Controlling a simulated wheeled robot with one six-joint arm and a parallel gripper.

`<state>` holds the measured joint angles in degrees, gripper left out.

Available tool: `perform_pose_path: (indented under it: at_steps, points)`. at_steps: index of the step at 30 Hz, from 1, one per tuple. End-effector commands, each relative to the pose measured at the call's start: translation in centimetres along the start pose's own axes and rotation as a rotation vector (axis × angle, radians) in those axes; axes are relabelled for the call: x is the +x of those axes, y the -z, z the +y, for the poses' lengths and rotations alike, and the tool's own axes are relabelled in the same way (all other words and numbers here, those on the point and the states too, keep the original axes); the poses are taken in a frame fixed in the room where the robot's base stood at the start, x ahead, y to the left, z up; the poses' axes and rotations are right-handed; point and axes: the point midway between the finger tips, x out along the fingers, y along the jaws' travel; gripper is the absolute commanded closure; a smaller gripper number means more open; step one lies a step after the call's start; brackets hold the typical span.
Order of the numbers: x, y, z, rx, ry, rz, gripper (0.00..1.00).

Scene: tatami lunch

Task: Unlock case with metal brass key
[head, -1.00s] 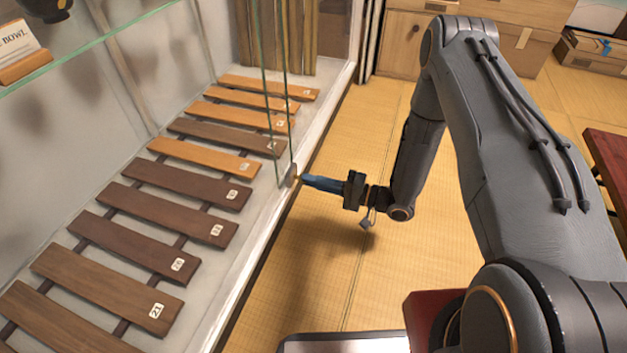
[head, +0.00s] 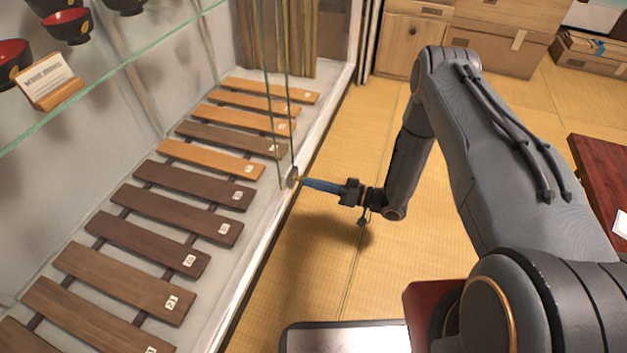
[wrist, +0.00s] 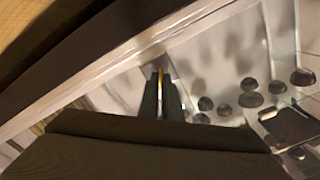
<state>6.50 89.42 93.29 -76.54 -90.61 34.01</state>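The display case (head: 255,210) fills the left, with a small dark lock (head: 292,177) at the lower edge of its glass doors. My gripper (head: 303,181), with blue-grey fingers, points left at the lock. In the wrist view, my gripper (wrist: 161,80) is closed around a thin strip of the brass key (wrist: 160,76). The key's tip is at or very near the lock. I cannot tell how deep it sits in the lock; most of the key is hidden by the fingers.
Numbered wooden slats (head: 180,213) lie inside the case. Bowls (head: 68,26) and a card stand on a glass shelf (head: 120,72). A red-brown table (head: 600,180) is at the right, and cardboard boxes (head: 500,45) are at the back. Tatami floor beside the case is clear.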

Motion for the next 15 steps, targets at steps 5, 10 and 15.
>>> perform_pose_path:
  at_steps: [5, 10, 15]
  points:
    - [-0.06, 0.17, -0.19, -0.165, 0.000, 0.002, 1.00]
    - [-0.07, 0.13, -0.19, -0.318, 0.000, 0.001, 1.00]
    - [-0.06, 0.12, -0.16, -0.450, 0.000, 0.002, 1.00]
